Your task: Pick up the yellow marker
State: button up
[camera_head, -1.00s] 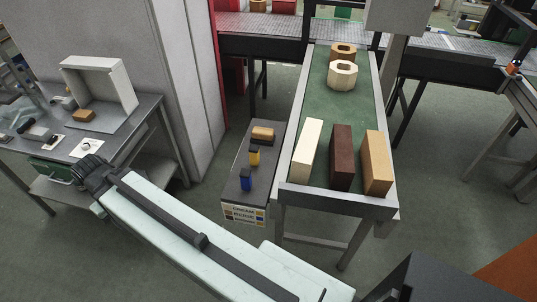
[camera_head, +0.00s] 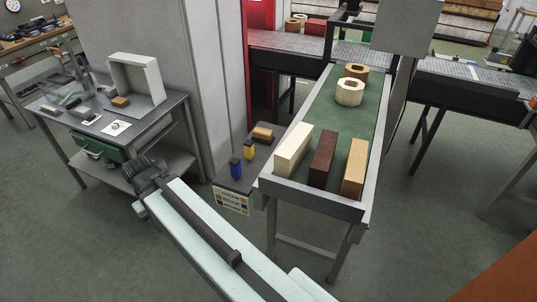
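The yellow marker (camera_head: 249,149) looks like a small upright yellow piece with a dark top. It stands on a low dark stand (camera_head: 226,182), between a blue marker (camera_head: 235,168) in front and a tan block (camera_head: 263,134) behind. My pale arm crosses the lower middle, and its dark ribbed end (camera_head: 150,175) is left of the stand, apart from the marker. No gripper fingers can be made out.
A green-topped conveyor (camera_head: 327,114) right of the stand carries cream (camera_head: 293,150), dark brown (camera_head: 322,159) and tan (camera_head: 354,167) blocks. A grey bench (camera_head: 163,112) with an open box (camera_head: 136,76) stands left. A grey cabinet (camera_head: 160,60) rises behind.

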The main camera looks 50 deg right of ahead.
aim_at(248, 144)
jog(key=u, duration=0.15)
jog(key=i, duration=0.9)
jog(key=z, duration=0.05)
